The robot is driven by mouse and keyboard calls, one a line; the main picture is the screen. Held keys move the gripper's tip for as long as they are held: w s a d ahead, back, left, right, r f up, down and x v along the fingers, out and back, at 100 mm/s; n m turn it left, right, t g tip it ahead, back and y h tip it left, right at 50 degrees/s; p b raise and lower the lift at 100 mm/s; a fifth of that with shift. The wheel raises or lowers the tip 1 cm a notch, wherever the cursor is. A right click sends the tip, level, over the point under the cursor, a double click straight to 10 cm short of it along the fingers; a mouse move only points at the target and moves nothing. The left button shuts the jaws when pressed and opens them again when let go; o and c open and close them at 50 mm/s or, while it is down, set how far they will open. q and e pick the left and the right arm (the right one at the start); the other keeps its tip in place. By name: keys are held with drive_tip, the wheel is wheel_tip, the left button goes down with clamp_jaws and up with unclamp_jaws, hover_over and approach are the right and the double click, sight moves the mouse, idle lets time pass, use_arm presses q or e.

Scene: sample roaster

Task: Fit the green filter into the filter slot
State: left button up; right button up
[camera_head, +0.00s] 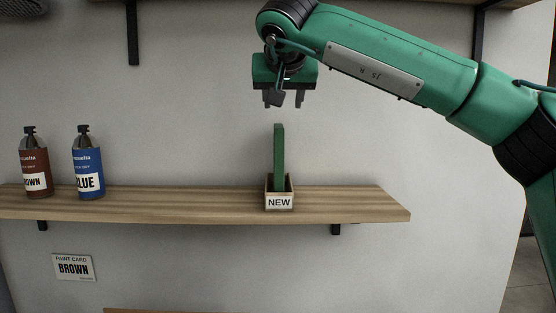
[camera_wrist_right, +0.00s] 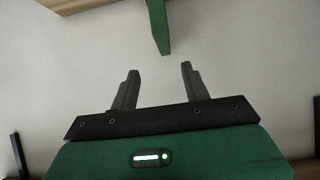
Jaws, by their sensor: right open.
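The green filter (camera_head: 279,155) is a thin upright slab standing in a small wooden box labelled NEW (camera_head: 279,202) on the shelf. My right gripper (camera_head: 284,103) is above the filter in the head view, pointing down, open and empty, with a gap to the filter's top. In the right wrist view the open fingers (camera_wrist_right: 158,72) point toward the filter's end (camera_wrist_right: 158,28), which lies ahead and roughly between them, apart from both. The filter's lower part is hidden inside the box. The filter slot is not in view. My left gripper is not in view.
The wooden shelf (camera_head: 180,202) also holds a brown bottle (camera_head: 34,165) and a blue bottle (camera_head: 88,168) at the left. A PAINT CARD BROWN sign (camera_head: 73,268) is on the wall below. The shelf between the bottles and the box is clear.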

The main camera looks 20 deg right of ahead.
sight(278, 126)
drive_tip(key=p+x, duration=0.2)
drive_tip(key=x, duration=0.2)
drive_tip(key=shift+w+d, duration=0.15)
drive_tip(key=shift+w, duration=0.15)
drive_tip(key=p+x, duration=0.1)
drive_tip(key=x, duration=0.2)
drive_tip(key=shift+w, duration=0.1)
drive_tip(key=shift+w+f, duration=0.2)
drive_tip(key=shift+w, duration=0.1)
drive_tip(key=shift+w+f+p, duration=0.25)
drive_tip(key=shift+w+p, duration=0.25)
drive_tip(key=shift+p, duration=0.65)
drive_tip(key=p+x, duration=0.1)
drive_tip(key=x, duration=0.2)
drive_tip(key=shift+w+f+p, duration=0.25)
drive_tip(key=shift+f+p, duration=0.05)
drive_tip(key=shift+f, duration=0.1)
drive_tip(key=shift+s, duration=0.15)
drive_tip(key=shift+c, duration=0.7)
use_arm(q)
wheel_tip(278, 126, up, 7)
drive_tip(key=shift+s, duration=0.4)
use_arm(e)
clamp_jaws()
